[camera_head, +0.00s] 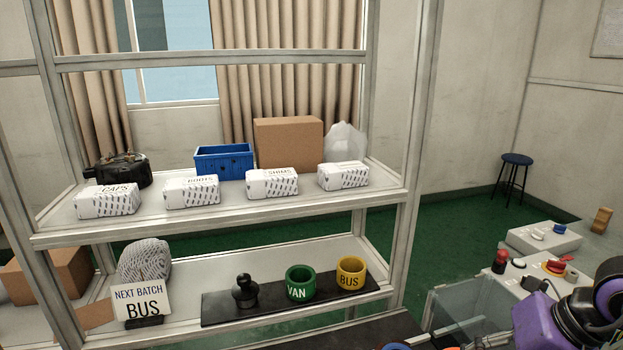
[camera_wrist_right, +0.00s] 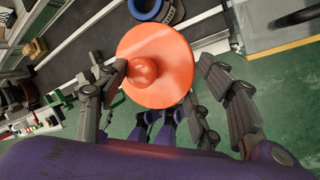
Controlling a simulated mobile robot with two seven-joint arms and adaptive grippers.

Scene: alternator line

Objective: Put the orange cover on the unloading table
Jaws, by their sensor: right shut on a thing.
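The orange cover (camera_wrist_right: 168,92) is a round disc with a ball-shaped knob (camera_wrist_right: 143,70) in the right wrist view. My right gripper (camera_wrist_right: 163,64) is shut on it, with a dark finger on each side; the left finger is right beside the knob. The cover is held in the air above the green floor and a dark surface. I cannot tell which surface is the unloading table. My left gripper is not in view.
A metal rack (camera_head: 228,228) fills the head view's left and middle, with white packs, a blue bin (camera_head: 223,160), a green VAN ring (camera_head: 300,284), a yellow BUS ring (camera_head: 351,273) and a "NEXT BATCH BUS" sign (camera_head: 142,303). Control boxes (camera_head: 543,239) and a stool (camera_head: 515,170) are at right.

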